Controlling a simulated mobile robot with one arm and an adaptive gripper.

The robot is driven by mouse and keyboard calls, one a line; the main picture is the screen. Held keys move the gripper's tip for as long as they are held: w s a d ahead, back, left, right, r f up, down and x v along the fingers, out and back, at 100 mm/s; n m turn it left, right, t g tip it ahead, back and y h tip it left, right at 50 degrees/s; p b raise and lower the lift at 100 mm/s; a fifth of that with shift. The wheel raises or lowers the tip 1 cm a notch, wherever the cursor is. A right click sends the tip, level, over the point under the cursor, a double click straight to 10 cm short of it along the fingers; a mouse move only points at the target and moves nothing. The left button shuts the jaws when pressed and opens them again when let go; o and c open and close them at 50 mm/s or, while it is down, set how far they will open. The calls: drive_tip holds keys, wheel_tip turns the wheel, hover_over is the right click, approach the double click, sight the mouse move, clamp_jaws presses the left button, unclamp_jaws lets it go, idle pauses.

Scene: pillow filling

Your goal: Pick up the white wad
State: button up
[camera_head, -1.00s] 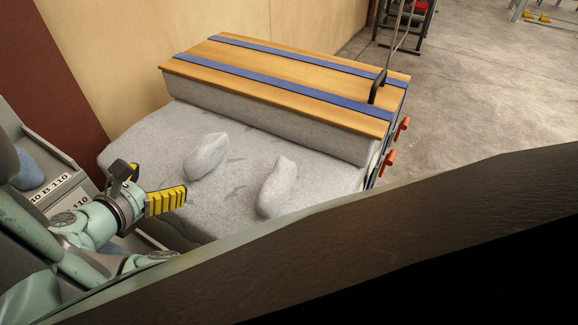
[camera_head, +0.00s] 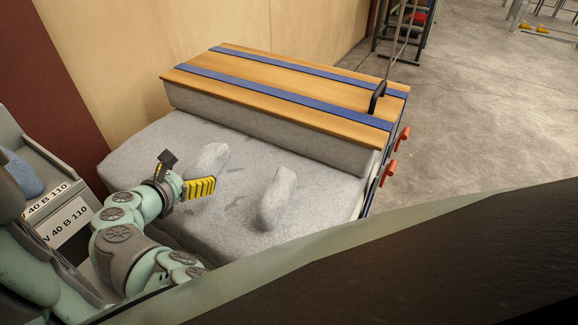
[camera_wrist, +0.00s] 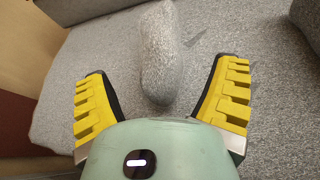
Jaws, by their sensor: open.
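Two pale, whitish-grey wads lie on the grey padded surface (camera_head: 150,150). The left wad (camera_head: 208,161) is just beyond my gripper (camera_head: 195,187) in the head view, and the gripper partly covers its near end. The right wad (camera_head: 277,198) lies apart, to the right of the gripper. In the wrist view my gripper (camera_wrist: 160,98) has its yellow fingers spread wide. One elongated wad (camera_wrist: 161,50) lies ahead, its near end close to the gap between the fingertips. The gripper holds nothing.
A wooden board with blue straps (camera_head: 285,86) sits on a raised grey block behind the wads. Its black handle (camera_head: 377,97) and red knobs (camera_head: 391,168) are at the right. Labelled bins with a blue-grey wad (camera_head: 20,174) stand at the left. A beige wall rises behind.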

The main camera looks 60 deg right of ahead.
sight(199, 169)
drive_tip(key=shift+x, duration=2.05)
drive_tip(key=shift+s+f, duration=0.15)
drive_tip(key=shift+f, duration=0.05)
drive_tip(key=shift+a, duration=0.1)
drive_tip(key=c, duration=1.4)
